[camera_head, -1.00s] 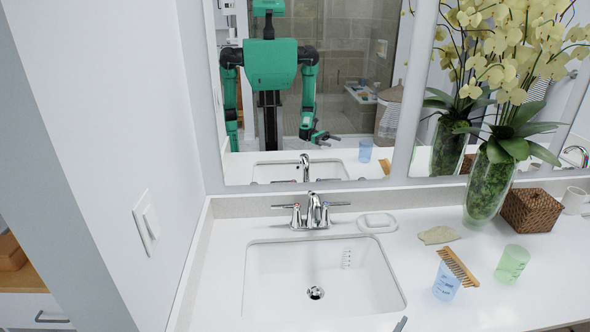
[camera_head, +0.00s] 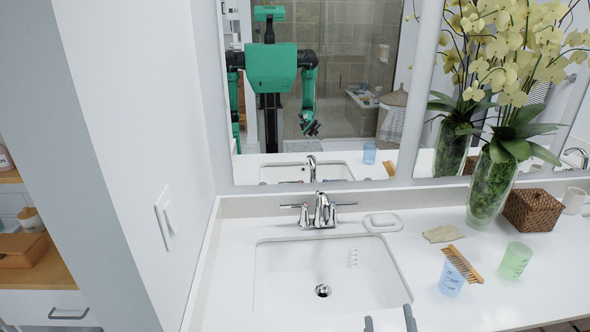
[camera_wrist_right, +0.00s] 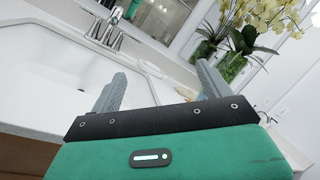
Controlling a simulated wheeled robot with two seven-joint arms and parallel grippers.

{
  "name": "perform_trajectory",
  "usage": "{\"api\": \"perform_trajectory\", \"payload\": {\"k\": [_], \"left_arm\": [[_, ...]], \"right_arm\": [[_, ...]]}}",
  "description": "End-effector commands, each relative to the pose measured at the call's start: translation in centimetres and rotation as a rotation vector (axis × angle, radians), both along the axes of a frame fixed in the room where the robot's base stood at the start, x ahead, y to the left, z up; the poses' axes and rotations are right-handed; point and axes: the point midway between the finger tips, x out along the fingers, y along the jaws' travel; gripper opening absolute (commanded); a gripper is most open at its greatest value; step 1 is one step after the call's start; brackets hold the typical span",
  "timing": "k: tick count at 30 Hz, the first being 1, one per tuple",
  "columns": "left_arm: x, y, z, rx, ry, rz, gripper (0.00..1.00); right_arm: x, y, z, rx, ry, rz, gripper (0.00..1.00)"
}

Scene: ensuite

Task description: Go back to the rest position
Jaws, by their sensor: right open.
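My right gripper (camera_head: 390,322) shows only as two grey fingertips at the bottom edge of the head view, in front of the sink's lower right. In the right wrist view my right gripper (camera_wrist_right: 160,88) has its two grey fingers spread apart with nothing between them. It points toward the counter, with the sink (camera_wrist_right: 55,70) to its left. My left gripper is not in direct view in the head camera. The mirror (camera_head: 330,90) reflects my green body and arms.
The white counter (camera_head: 410,260) holds a sink (camera_head: 290,290) with a faucet (camera_head: 320,212), a soap dish (camera_head: 383,222), a blue cup (camera_head: 450,280), a comb (camera_head: 464,264), a green cup (camera_head: 515,261), a vase (camera_head: 490,185) and a wicker box (camera_head: 530,210). A wall (camera_head: 130,130) stands close at left.

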Motion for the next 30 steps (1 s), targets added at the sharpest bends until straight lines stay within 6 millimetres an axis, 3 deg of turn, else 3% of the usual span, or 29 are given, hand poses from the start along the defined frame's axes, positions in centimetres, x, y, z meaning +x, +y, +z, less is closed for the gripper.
{"api": "perform_trajectory", "payload": {"k": [7, 14, 21, 30], "left_arm": [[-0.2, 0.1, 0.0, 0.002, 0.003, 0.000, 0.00], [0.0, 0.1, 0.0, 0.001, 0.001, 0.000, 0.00], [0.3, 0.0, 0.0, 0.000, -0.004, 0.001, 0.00], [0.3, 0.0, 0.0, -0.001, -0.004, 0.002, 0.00]], "right_arm": [[-3.0, 5.9, -0.1, -0.622, 0.068, 0.280, 0.80], [-7.2, 8.1, -3.6, -1.196, 0.157, 0.526, 0.80], [-12.9, 6.0, -8.0, -1.742, 0.300, 0.810, 0.80], [-19.3, 0.7, -10.4, -2.138, 0.494, 1.136, 0.80]]}}
